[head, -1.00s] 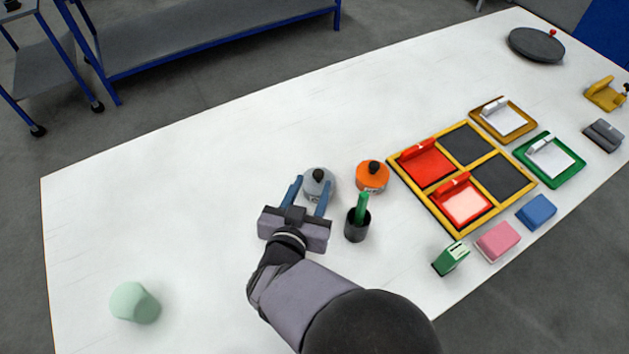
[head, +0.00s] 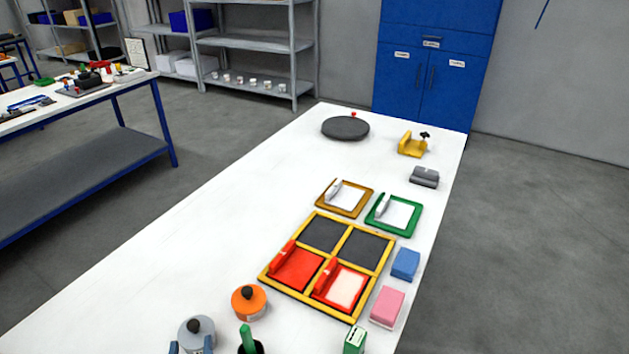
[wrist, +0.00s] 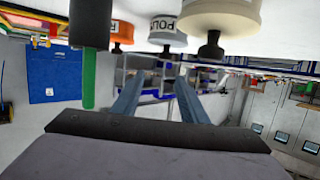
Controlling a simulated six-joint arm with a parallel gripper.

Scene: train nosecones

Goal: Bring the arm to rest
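My gripper (head: 190,348) shows only as two blue fingertips at the bottom left edge of the head view, close to the grey pot (head: 196,331). The wrist view, which looks upside down, shows both blue fingers (wrist: 158,82) spread apart with nothing between them. The grey pot with lettering (wrist: 172,22) lies beyond the fingers there; I cannot tell whether they touch it. My arm behind the fingers is out of the head view.
Near the gripper stand an orange pot (head: 249,302) and a dark cup (head: 258,347) with a green stick. A cream pot (wrist: 225,16) shows in the wrist view. A yellow-framed tray (head: 352,230) holds red pieces. The white table's (head: 235,200) middle left is clear.

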